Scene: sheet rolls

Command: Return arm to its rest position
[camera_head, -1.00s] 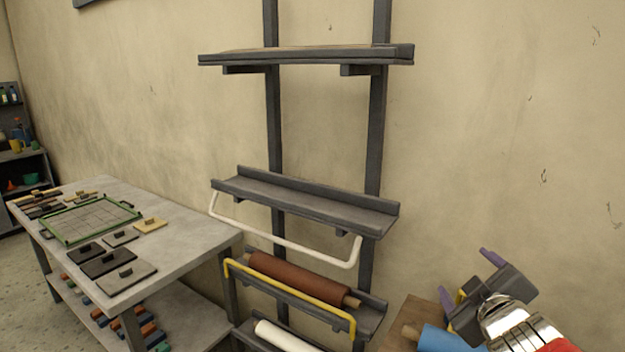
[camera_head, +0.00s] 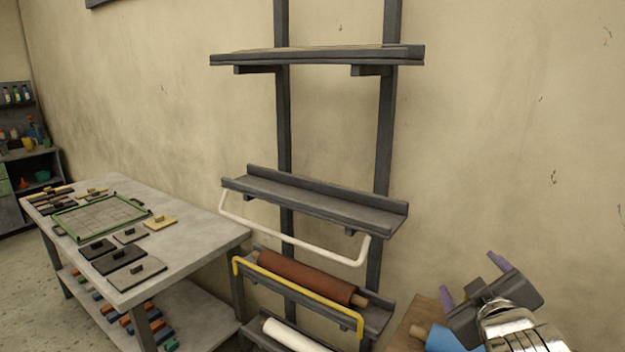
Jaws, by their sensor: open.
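My gripper (camera_head: 472,276) is at the lower right, with its two purple-tipped fingers spread apart and nothing between them. It is in front of the wall, to the right of the rack and above a blue roll (camera_head: 442,340) that is partly cut off by the bottom edge. The rest of my arm leaves the picture at the lower right.
A dark wall rack (camera_head: 318,203) holds a brown roll (camera_head: 305,277) behind a yellow bar (camera_head: 298,296) and a white roll (camera_head: 293,336) lower down. A white bar (camera_head: 292,241) hangs below the empty middle shelf. A grey table (camera_head: 195,240) with flat pieces and a green-framed grid (camera_head: 100,216) stands left.

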